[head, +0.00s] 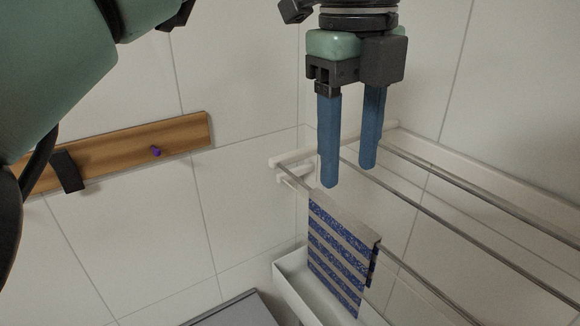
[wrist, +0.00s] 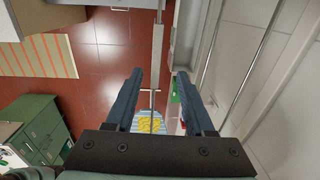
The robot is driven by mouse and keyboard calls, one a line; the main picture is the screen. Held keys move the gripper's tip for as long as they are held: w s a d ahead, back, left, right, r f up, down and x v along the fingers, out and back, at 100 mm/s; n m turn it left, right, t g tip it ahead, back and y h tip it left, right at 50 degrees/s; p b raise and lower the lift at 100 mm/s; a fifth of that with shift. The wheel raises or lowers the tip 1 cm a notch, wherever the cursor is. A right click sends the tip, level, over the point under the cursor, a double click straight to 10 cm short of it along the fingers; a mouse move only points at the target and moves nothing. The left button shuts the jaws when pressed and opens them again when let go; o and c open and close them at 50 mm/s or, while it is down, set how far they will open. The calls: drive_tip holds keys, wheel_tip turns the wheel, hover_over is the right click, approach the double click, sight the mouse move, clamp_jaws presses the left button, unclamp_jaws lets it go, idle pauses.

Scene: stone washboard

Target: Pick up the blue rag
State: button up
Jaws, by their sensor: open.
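The blue rag (head: 338,258), striped dark blue and beige, hangs folded over the front bar of a wall drying rack (head: 290,158) in the head view. My gripper (head: 348,176) points down above the rag, its two blue fingers apart and empty. The fingertips are close above the rag's top fold, and no contact shows. In the wrist view my gripper (wrist: 160,73) is also open, with nothing clearly held between the fingers.
Several metal bars (head: 460,218) of the rack run to the right. A white basin (head: 291,284) stands below the rag. A wooden peg board (head: 120,150) is on the left wall. The wrist view shows a red tiled floor (wrist: 115,60) and a green cabinet (wrist: 45,135).

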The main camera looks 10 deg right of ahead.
sight(342, 210)
wheel_tip(342, 210, down, 7)
drive_tip(key=shift+w+f+p, duration=0.1)
drive_tip(key=shift+p, duration=0.75)
wheel_tip(342, 210, down, 4)
drive_tip(key=p, duration=0.3)
drive_tip(key=shift+f, duration=0.2)
drive_tip(key=shift+d+f, duration=0.1)
drive_tip(key=shift+f, duration=0.4)
clamp_jaws()
